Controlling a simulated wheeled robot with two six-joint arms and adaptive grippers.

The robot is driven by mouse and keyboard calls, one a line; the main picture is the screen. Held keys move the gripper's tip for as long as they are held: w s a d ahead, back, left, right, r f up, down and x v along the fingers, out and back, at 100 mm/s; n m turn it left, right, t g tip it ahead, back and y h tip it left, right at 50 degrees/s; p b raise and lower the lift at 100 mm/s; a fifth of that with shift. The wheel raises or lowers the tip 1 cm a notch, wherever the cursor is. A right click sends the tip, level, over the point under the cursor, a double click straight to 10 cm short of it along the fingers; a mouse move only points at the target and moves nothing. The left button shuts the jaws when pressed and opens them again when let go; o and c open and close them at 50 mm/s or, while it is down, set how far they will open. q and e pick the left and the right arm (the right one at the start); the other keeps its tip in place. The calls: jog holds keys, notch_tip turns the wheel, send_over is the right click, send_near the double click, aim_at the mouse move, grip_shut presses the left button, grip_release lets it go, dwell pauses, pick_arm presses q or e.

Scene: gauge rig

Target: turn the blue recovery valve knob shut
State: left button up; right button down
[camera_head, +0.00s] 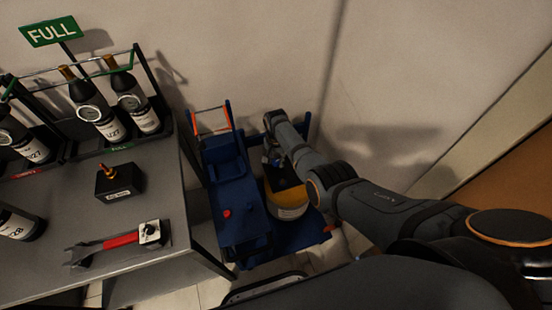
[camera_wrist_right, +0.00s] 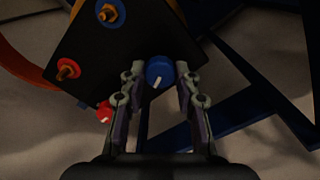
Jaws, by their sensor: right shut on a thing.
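The blue recovery valve knob (camera_wrist_right: 159,71) shows in the right wrist view on the face of a dark block (camera_wrist_right: 130,38). A white line on it slants down and to the left. My right gripper (camera_wrist_right: 160,80) has one finger on each side of the knob and is shut on it. In the head view my right arm reaches down to the blue cart, and the gripper (camera_head: 271,156) is small and partly hidden there. The knob cannot be made out in that view. My left gripper is not in view.
A red knob (camera_wrist_right: 104,111) and brass fittings (camera_wrist_right: 109,11) sit near the blue knob. On the left, a table (camera_head: 166,200) holds bottles, a black box (camera_head: 119,181) and a red-handled wrench (camera_head: 118,241).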

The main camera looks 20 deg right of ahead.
aim_at(276, 162)
jog(key=m, duration=0.4)
jog(key=shift+m+p, duration=0.3)
jog(key=shift+m, duration=0.1)
dwell(0.5)
jog(key=c, duration=1)
grip_release()
jog(key=shift+r, duration=0.1)
notch_tip(276, 162, up, 12)
jog(key=shift+f, duration=0.1)
